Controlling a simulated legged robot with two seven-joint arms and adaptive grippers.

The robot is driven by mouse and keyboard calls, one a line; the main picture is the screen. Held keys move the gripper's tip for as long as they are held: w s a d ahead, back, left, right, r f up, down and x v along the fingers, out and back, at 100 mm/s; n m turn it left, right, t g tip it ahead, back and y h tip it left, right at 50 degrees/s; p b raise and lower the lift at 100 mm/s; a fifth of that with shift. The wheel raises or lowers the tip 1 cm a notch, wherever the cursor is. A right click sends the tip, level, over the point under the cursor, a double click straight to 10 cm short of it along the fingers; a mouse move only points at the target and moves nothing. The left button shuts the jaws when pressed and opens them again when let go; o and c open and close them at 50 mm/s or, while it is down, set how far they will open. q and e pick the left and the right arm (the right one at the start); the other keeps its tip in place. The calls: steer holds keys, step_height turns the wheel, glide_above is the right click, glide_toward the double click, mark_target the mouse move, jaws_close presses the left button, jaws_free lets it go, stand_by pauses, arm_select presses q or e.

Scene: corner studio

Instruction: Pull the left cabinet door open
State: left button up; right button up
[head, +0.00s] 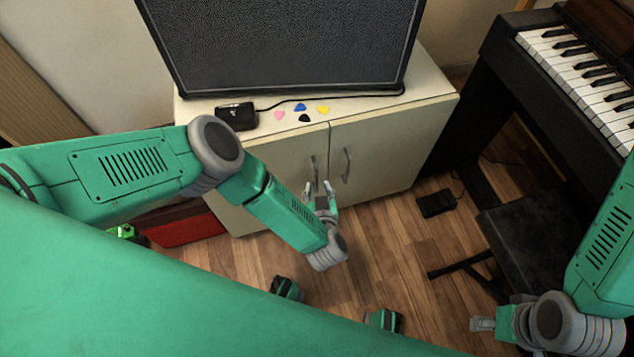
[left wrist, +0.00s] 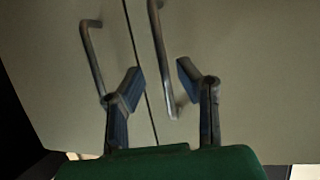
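The pale cabinet's left door (head: 270,175) is shut, with a grey bar handle (head: 313,168) near the seam. The right door (head: 385,145) is shut too, with its own handle (head: 346,165). My left gripper (head: 320,186) is open in front of the left door's handle. In the left wrist view, the spread fingers (left wrist: 159,72) have one handle (left wrist: 157,45) between them, and the other handle (left wrist: 91,55) lies to the left. I cannot tell whether the fingers touch the handle. My right gripper (head: 482,324) is low at the right, away from the cabinet; its fingers are unclear.
A black speaker (head: 290,45), a small black box (head: 237,116) and several coloured picks (head: 301,107) rest on the cabinet top. A piano (head: 590,70) and a dark bench (head: 530,235) stand right. A black pedal (head: 437,203) lies on the floor. A red case (head: 190,228) is left.

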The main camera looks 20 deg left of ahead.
mark_target(316, 182)
arm_select(q)
steer(key=shift+a+b+x, duration=0.25)
steer(key=shift+b+x, duration=0.15)
steer(key=shift+x, duration=1.5)
steer(key=shift+s+d, duration=0.15)
jaws_close()
steer(key=shift+d, duration=0.1)
steer(key=shift+s, duration=0.15)
